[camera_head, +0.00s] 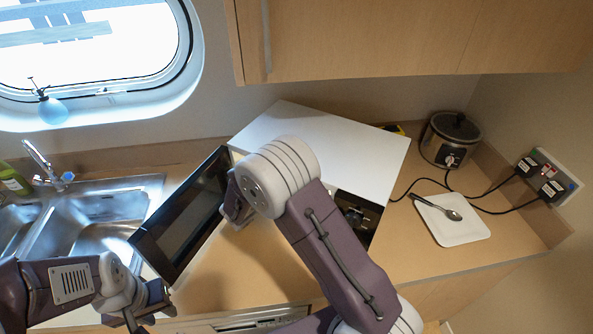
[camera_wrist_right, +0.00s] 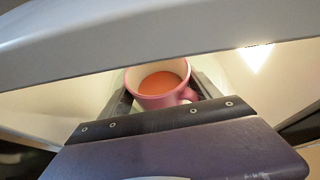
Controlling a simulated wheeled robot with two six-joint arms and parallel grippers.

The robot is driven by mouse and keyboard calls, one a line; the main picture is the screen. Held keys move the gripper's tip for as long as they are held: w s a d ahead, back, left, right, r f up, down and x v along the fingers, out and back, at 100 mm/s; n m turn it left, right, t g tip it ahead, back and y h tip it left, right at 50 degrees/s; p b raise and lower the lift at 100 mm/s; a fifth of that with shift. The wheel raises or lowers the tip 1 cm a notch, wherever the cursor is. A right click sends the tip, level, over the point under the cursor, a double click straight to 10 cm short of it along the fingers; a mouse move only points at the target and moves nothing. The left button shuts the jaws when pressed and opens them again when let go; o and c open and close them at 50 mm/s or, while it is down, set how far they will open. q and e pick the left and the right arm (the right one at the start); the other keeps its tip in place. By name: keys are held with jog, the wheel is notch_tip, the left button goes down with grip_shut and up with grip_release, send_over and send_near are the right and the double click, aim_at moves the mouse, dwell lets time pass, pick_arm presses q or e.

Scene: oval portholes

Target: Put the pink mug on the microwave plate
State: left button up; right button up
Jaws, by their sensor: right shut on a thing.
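The pink mug (camera_wrist_right: 160,98), with orange-red liquid inside, sits between the fingers of my right gripper (camera_wrist_right: 165,92) in the right wrist view. That gripper is shut on it, and the mug looks about upright. In the head view the mug is hidden behind my right arm. The white microwave (camera_head: 345,150) stands at the back of the counter, its dark door (camera_head: 182,215) swung open to the left. My right arm covers most of its opening. I cannot make out the microwave plate. My left gripper (camera_head: 145,308) is open and empty at the lower left, near the counter's front.
A steel sink (camera_head: 115,208) lies left of the door. A white board (camera_head: 458,232) with a spoon (camera_head: 440,208) lies on the right, before a slow cooker (camera_head: 450,140). Black cables run to wall plugs. A cupboard (camera_head: 370,40) hangs above. Counter space is clear before the microwave.

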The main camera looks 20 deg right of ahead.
jog(key=w+d, duration=0.1)
jog(key=w+d+p, duration=0.1)
jog(key=d, duration=0.1)
jog(key=shift+w+d+r, duration=0.1)
jog(key=shift+w+d, duration=0.15)
jog(key=shift+w, duration=0.1)
jog(key=shift+f+p, duration=0.2)
jog(key=shift+p, duration=0.15)
jog(key=shift+a+f, duration=0.1)
jog(key=shift+a, duration=0.05)
jog(key=shift+f, duration=0.2)
jog(key=o, duration=1.8)
jog(key=shift+o, duration=1)
jog(key=shift+s, duration=0.1)
